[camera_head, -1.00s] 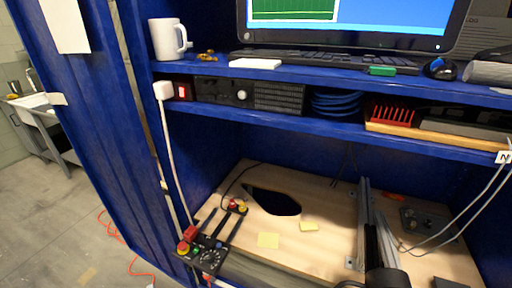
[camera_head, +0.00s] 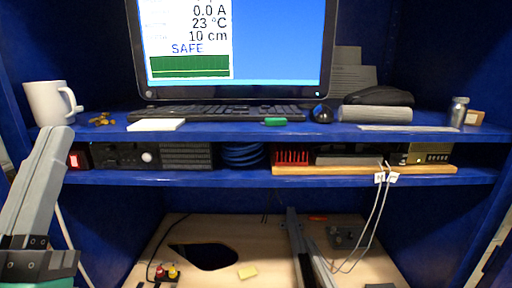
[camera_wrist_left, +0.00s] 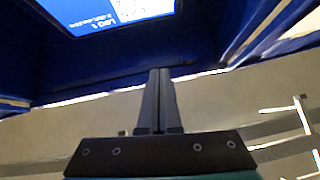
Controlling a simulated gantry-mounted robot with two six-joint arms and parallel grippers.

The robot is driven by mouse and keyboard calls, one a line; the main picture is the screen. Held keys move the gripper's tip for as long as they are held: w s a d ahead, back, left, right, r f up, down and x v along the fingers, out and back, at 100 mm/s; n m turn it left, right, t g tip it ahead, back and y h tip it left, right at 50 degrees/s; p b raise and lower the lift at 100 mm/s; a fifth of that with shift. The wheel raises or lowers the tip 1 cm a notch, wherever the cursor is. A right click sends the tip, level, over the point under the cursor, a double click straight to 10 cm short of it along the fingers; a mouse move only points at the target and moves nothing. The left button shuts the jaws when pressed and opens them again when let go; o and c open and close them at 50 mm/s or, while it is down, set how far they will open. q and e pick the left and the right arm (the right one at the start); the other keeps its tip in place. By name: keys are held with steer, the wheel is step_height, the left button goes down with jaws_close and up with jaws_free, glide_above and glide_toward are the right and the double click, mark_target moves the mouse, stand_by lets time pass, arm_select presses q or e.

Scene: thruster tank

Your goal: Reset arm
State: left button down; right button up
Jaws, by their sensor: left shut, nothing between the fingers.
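My left gripper (camera_head: 62,135) stands upright at the lower left of the head view, with its grey fingers together in front of the white mug (camera_head: 52,103) and the shelf edge. In the left wrist view its two dark fingers (camera_wrist_left: 158,74) are pressed together with nothing between them. The fingertips point up toward the lower side of the blue frame and the screen (camera_wrist_left: 105,10). My right gripper does not show in either view.
A blue shelf (camera_head: 230,177) holds a keyboard (camera_head: 215,116), a mouse (camera_head: 321,113) and a monitor (camera_head: 285,50). Electronics boxes sit in the lower bay. Below, a wooden bench (camera_head: 215,222) has a dark hole (camera_head: 205,257), a metal rail (camera_head: 297,235) and hanging white cables (camera_head: 372,235).

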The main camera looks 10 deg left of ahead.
arm_select(q)
steer(key=s+d+r+m+t+h, duration=0.2)
steer(key=d+m+h, duration=0.15)
steer(key=h, duration=0.25)
step_height(320, 180, up, 37)
steer(key=d+h+p, duration=0.1)
steer(key=h+p, duration=0.1)
steer(key=p, duration=3.6)
steer(key=shift+d+r, duration=0.2)
steer(key=shift+w, duration=0.1)
